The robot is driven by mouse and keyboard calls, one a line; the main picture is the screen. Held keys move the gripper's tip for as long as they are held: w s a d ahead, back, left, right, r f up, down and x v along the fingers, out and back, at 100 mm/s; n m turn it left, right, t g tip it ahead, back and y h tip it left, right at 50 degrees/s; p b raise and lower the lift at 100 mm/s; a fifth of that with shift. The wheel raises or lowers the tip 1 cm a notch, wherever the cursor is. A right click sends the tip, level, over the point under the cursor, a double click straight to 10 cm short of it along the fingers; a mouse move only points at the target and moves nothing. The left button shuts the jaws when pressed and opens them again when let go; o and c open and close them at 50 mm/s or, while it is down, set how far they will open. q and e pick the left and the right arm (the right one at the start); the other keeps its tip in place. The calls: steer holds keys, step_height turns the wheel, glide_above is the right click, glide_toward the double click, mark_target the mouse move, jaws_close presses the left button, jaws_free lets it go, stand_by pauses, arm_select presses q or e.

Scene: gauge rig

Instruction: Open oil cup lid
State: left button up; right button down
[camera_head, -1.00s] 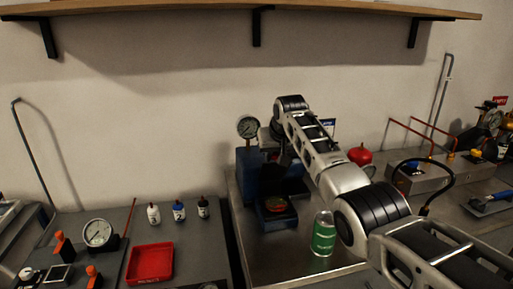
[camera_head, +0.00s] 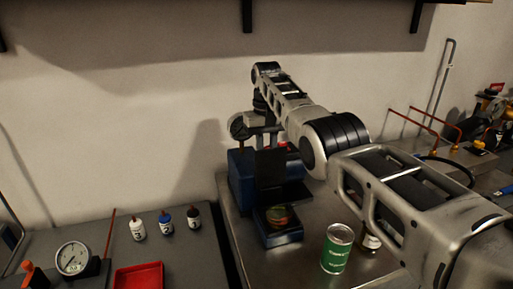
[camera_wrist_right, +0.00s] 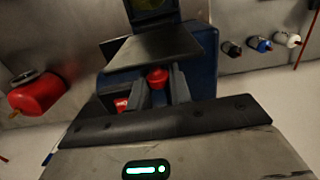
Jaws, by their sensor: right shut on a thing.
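My right gripper (camera_wrist_right: 158,88) reaches in from the right to the blue rig and is shut on a small round red knob. The red knob (camera_wrist_right: 157,76), apparently the oil cup lid, sits between the two grey fingers in the wrist view. Whether the lid is lifted, and the cup below it, cannot be seen. The blue rig (camera_head: 240,178) stands behind a dark flat plate (camera_wrist_right: 152,45). In the head view, my wrist and the plate hide most of the grip. My left gripper is not in view.
A green can (camera_head: 337,250) stands on the metal bench beside my right arm. A red vessel (camera_wrist_right: 36,94) lies left in the wrist view. Several small bottles (camera_head: 165,222), a dial gauge (camera_head: 72,258) and a red tray (camera_head: 138,277) are on the left bench.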

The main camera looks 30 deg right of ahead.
steer(key=shift+a+f, duration=0.1)
steer(key=shift+f, duration=0.15)
stand_by(0.3)
steer(key=c, duration=1.3)
jaws_free()
steer(key=shift+r, duration=0.1)
